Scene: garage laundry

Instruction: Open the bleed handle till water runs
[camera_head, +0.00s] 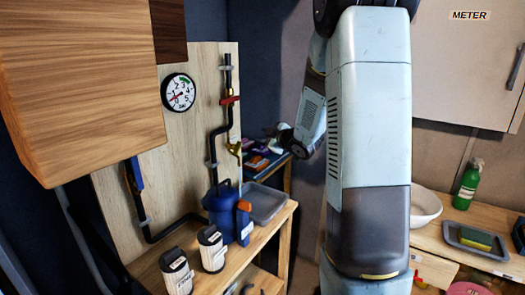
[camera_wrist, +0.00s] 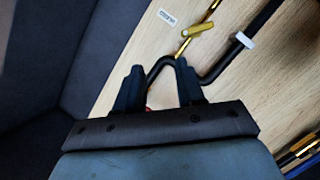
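A brass-coloured valve lever (camera_head: 234,149), which looks like the bleed handle, is on the black pipe of the wooden board in the head view. In the wrist view a yellow-brass lever (camera_wrist: 198,29) lies slantwise at the top, ahead of my gripper. My gripper (camera_wrist: 160,82) has its two dark fingers apart, with nothing held between them. A bent black pipe shows beyond the fingertips. In the head view my gripper (camera_head: 271,130) is small and dark, to the right of the board, apart from the lever. I see no running water.
A round gauge (camera_head: 178,93), a red handle (camera_head: 230,100) and a blue handle (camera_head: 136,173) are on the board. A blue canister (camera_head: 219,204), a grey tray (camera_head: 264,204) and two white-labelled tubs (camera_head: 210,249) stand on the bench below. A wooden cabinet (camera_head: 80,75) juts out at upper left.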

